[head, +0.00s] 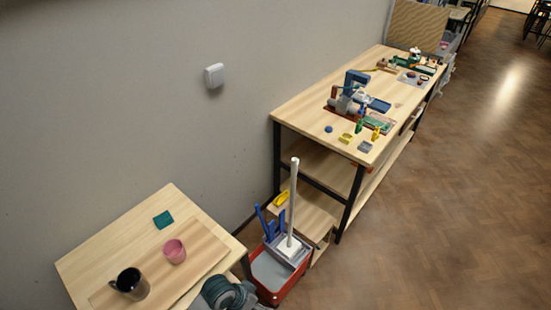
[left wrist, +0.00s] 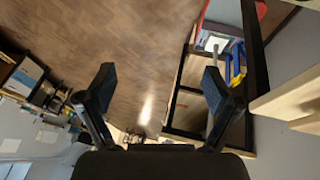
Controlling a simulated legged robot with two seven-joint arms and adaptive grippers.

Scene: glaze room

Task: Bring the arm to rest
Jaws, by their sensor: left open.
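My left gripper (left wrist: 158,86) shows in the left wrist view with its two dark fingers wide apart. Nothing is between them, and the wood floor (left wrist: 130,40) lies beyond. Its fingers do not show in the head view. My right gripper is in neither view.
A long cluttered workbench (head: 300,108) runs along the wall; floor (head: 430,220) at right is clear.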

